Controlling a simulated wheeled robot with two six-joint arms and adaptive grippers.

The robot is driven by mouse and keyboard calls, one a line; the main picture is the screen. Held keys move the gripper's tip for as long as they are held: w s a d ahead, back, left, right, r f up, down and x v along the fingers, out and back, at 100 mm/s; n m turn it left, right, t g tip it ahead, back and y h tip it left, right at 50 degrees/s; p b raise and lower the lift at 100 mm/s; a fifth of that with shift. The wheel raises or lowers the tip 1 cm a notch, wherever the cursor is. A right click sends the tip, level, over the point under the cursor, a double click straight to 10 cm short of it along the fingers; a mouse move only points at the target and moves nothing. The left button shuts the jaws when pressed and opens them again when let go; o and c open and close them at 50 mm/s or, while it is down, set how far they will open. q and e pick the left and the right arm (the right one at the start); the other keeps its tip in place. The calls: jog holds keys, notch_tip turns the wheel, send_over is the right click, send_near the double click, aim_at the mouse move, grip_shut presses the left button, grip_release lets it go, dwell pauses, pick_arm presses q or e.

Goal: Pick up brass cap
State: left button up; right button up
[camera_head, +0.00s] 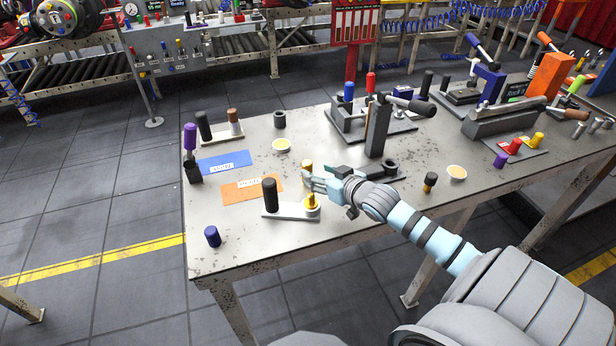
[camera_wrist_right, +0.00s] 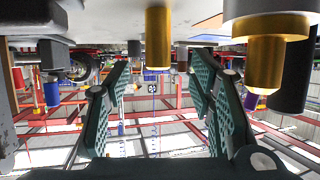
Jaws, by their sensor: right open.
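A small brass cap (camera_head: 307,168) stands upright on the metal table, just off the fingertips of my right gripper (camera_head: 316,178). In the right wrist view, where the table is at the top, the brass cap (camera_wrist_right: 158,38) shows centrally, in line with the gap between the two green-padded fingers (camera_wrist_right: 160,95). The fingers are apart with nothing between them, and I see no contact. A second brass piece (camera_head: 312,203) sits on a pale plate beside a black cylinder; this brass piece is also at the right of the wrist view (camera_wrist_right: 265,65). My left gripper is not in view.
The pale plate (camera_head: 285,211) with the black cylinder (camera_head: 269,194) lies in front of the gripper. Orange (camera_head: 240,190) and blue (camera_head: 222,163) cards lie to the left. A clamp fixture (camera_head: 378,128) stands behind my arm. A blue cylinder (camera_head: 212,237) is near the front left edge.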

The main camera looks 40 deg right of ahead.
aim_at(310, 170)
jog(key=x, duration=0.2)
jog(key=b+x, duration=0.1)
jog(key=x, duration=0.1)
jog(key=b+x, duration=0.1)
jog(key=x, duration=0.2)
jog(key=shift+s+d+f, duration=0.1)
jog(key=shift+s+f, duration=0.05)
jog(key=shift+f, duration=0.15)
jog(key=shift+w, duration=0.25)
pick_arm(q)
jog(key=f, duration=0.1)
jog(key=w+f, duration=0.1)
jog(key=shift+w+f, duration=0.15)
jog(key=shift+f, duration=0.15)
pick_arm(e)
grip_shut()
jog(key=shift+r, duration=0.15)
